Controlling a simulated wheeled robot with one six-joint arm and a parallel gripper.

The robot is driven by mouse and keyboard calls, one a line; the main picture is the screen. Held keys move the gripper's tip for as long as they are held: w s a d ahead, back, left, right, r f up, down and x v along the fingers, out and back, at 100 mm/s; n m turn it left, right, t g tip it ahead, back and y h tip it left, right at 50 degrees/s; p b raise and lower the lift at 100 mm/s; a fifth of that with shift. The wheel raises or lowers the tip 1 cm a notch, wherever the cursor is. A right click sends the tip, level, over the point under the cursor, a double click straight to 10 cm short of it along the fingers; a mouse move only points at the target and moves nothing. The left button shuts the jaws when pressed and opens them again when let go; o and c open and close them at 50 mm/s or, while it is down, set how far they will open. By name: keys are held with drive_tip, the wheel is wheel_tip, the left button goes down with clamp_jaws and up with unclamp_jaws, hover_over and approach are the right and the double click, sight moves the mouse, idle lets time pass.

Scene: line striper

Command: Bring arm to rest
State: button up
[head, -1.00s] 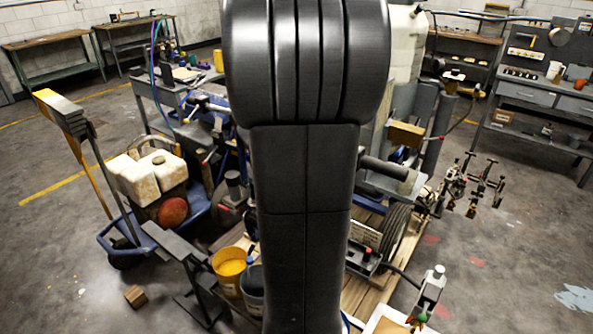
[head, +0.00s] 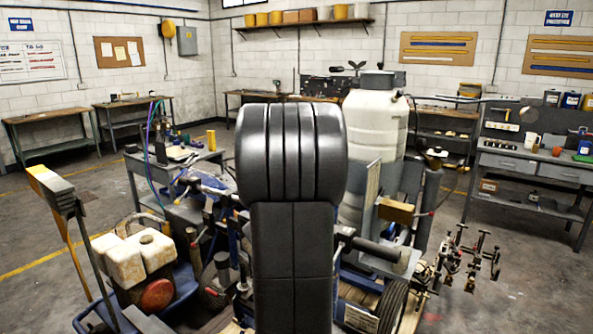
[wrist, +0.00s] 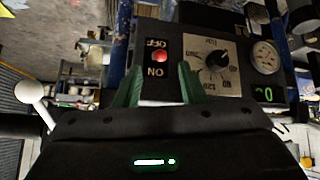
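My arm (head: 292,200) stands upright in the middle of the head view and hides my gripper there. In the wrist view my gripper (wrist: 160,82) has two green fingers spread apart with nothing seen held between them. Beyond the fingers is a dark control panel (wrist: 187,58), seen upside down. It has a red light or button (wrist: 160,57) between OFF and ON labels, a black dial knob (wrist: 217,59) and a round gauge (wrist: 265,56). I cannot tell how far the fingertips are from the panel.
The line striper with a white tank (head: 375,115) and a wheel (head: 392,305) stands just beyond my arm. Workbenches (head: 545,168) line the walls. Open floor (head: 540,270) lies at right.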

drive_tip(key=x, duration=0.6)
drive_tip(key=shift+w+d+f, duration=0.1)
drive_tip(key=shift+w+f, duration=0.05)
drive_tip(key=shift+f, duration=0.15)
drive_tip(key=shift+r, duration=0.1)
drive_tip(key=v, duration=1.3)
drive_tip(key=x, duration=1.3)
drive_tip(key=shift+t, duration=0.3)
drive_tip(key=shift+f+h, duration=0.3)
drive_tip(key=shift+f, duration=0.05)
drive_tip(key=shift+a+f+t+h, duration=0.1)
drive_tip(key=shift+f+t+h, duration=0.15)
drive_tip(key=shift+t, duration=0.35)
drive_tip(key=shift+a+f+t+h, duration=0.15)
drive_tip(key=shift+t+h, duration=0.2)
drive_tip(key=shift+t, duration=0.25)
